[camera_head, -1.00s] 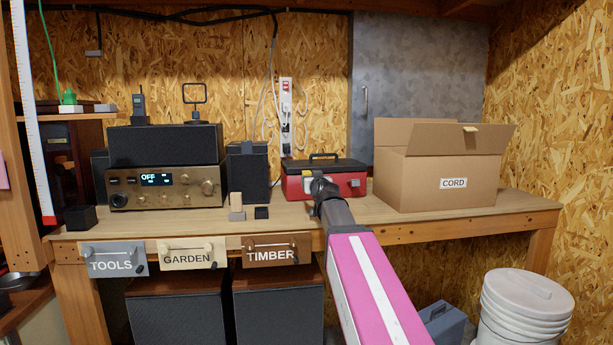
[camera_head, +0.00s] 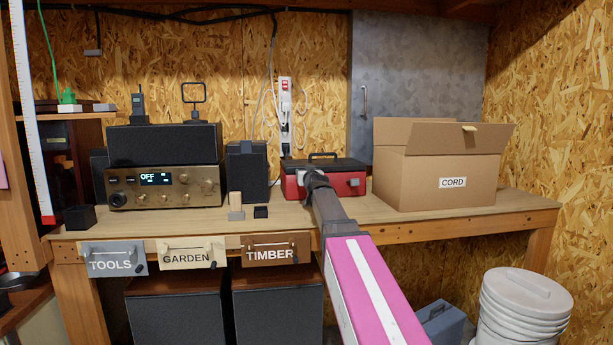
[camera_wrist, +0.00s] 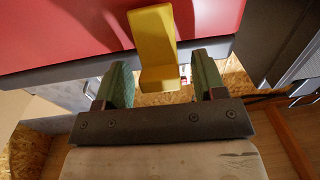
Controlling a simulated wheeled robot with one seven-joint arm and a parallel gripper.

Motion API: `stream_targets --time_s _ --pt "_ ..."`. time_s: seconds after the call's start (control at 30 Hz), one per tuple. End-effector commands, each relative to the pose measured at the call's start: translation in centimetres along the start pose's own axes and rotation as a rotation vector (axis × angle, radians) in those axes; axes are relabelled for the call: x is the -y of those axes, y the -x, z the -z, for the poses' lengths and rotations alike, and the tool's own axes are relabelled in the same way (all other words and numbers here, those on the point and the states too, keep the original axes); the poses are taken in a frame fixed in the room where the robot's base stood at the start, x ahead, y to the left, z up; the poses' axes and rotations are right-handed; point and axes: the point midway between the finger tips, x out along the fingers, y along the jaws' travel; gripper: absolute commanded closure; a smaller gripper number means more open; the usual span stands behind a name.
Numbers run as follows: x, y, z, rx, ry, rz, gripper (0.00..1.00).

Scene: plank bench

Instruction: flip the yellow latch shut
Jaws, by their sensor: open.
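The yellow latch (camera_wrist: 153,38) fills the upper middle of the wrist view. It is a flat tab with a bent lip at its near end, lying across the edge of the red toolbox (camera_wrist: 60,30). My gripper (camera_wrist: 162,64) is open, its two green-padded fingers on either side of the latch's lip, with gaps showing and nothing clamped. In the head view the red toolbox (camera_head: 345,184) with its dark lid and handle sits on the bench. My gripper (camera_head: 304,178) is at its left front and hides the latch there.
A dark speaker (camera_head: 247,172), a small wooden block (camera_head: 236,200) and a black block (camera_head: 261,212) stand to the left. The bench (camera_head: 400,218) is clear in front of the toolbox.

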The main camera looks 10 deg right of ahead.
Motion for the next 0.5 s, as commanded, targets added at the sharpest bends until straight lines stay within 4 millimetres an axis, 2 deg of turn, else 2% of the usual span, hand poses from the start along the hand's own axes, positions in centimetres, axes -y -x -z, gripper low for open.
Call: stream_targets --time_s 0.03,0.17,0.2,0.5 --pt "0.00 0.02 0.00 0.000 0.000 0.000 0.39" --pt "0.00 0.02 0.00 0.000 0.000 0.000 0.82" --pt "0.00 0.03 -0.01 0.000 0.000 0.000 0.86" --pt "0.12 -0.53 0.33 0.071 0.002 0.006 0.85"
